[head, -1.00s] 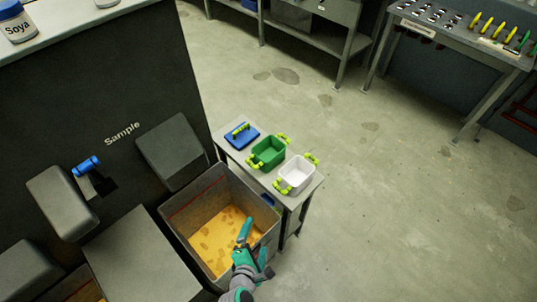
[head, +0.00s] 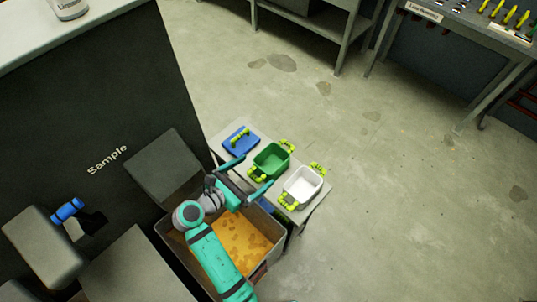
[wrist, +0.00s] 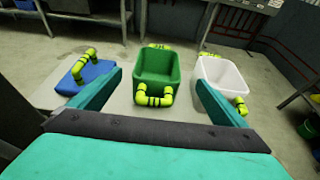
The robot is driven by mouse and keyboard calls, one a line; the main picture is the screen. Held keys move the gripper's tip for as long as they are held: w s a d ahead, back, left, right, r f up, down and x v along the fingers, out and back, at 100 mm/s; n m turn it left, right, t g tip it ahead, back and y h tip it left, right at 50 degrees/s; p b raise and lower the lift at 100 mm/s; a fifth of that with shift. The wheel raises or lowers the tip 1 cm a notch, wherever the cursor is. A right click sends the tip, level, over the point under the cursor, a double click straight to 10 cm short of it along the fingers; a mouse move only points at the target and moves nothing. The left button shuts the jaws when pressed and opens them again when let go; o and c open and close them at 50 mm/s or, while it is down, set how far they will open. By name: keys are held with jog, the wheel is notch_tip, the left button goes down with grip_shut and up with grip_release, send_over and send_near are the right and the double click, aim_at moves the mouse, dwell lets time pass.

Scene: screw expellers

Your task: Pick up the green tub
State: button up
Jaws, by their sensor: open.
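The green tub (head: 271,160) stands upright on a small table, between a blue lidlike piece and a white tub. It has yellow-green handles at both ends. In the wrist view the green tub (wrist: 157,72) is ahead, with its near handle (wrist: 154,97) facing me. My gripper (head: 246,176) is open and empty at the table's near side, just short of the green tub. In the wrist view its two teal fingers (wrist: 155,92) spread to either side of the near handle, apart from it.
The white tub (head: 302,185) stands close on the right, and the blue piece (head: 241,141) with a yellow-green handle lies on the left. The small table (head: 228,129) is narrow. A grey bin (head: 272,258) with orange-yellow contents is below my arm. The floor beyond is clear.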

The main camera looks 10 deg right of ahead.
aim_at(281, 152)
jog(key=x, duration=0.4)
jog(key=shift+w+a+r, duration=0.1)
jog(key=shift+w, duration=0.15)
jog(key=shift+x, duration=3.35)
jog(key=shift+a, duration=0.1)
jog(key=c, duration=1.2)
